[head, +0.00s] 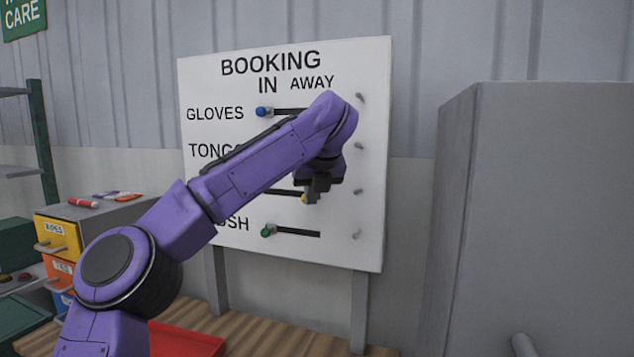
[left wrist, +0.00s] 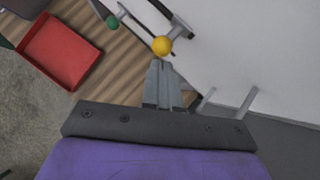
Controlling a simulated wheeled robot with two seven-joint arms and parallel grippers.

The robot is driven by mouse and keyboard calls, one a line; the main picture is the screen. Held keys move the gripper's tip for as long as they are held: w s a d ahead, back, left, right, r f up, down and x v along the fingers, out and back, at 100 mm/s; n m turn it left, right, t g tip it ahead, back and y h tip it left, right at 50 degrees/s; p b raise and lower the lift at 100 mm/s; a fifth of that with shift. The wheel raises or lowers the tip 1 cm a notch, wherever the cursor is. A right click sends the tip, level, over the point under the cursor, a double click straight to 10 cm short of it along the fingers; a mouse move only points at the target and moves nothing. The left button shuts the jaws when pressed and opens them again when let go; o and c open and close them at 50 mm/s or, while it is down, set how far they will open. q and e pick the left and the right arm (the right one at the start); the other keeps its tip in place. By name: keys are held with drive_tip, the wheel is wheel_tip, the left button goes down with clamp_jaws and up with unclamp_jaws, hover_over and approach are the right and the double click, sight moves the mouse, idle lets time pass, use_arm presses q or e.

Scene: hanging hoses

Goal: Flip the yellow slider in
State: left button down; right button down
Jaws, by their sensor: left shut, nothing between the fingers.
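The white board (head: 363,232) is headed BOOKING, with IN on the left and AWAY on the right. The yellow slider (head: 304,198) is in the third row, at the right part of its dark slot, and is partly hidden by my gripper. It shows as a yellow ball in the left wrist view (left wrist: 162,46). My left gripper (head: 316,191) is at the yellow slider, just to its right. In the left wrist view its shut, empty fingers (left wrist: 160,65) end right beside the ball; I cannot tell whether they touch. My right gripper is not in view.
The blue slider (head: 262,112) and green slider (head: 267,231) sit at the IN side. My arm hides the second row. A grey cabinet (head: 550,200) stands at the right. A red tray (left wrist: 66,50) lies below the board. Pegs (head: 359,191) line the board's right edge.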

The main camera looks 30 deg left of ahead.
use_arm(q)
drive_tip(key=shift+w+a, duration=0.15)
drive_tip(key=shift+a, duration=0.15)
drive_tip(key=s+a, duration=0.2)
drive_tip(key=a, duration=0.9)
drive_tip(key=shift+s+b, duration=0.35)
drive_tip(key=shift+b, duration=0.1)
drive_tip(key=shift+a, duration=0.1)
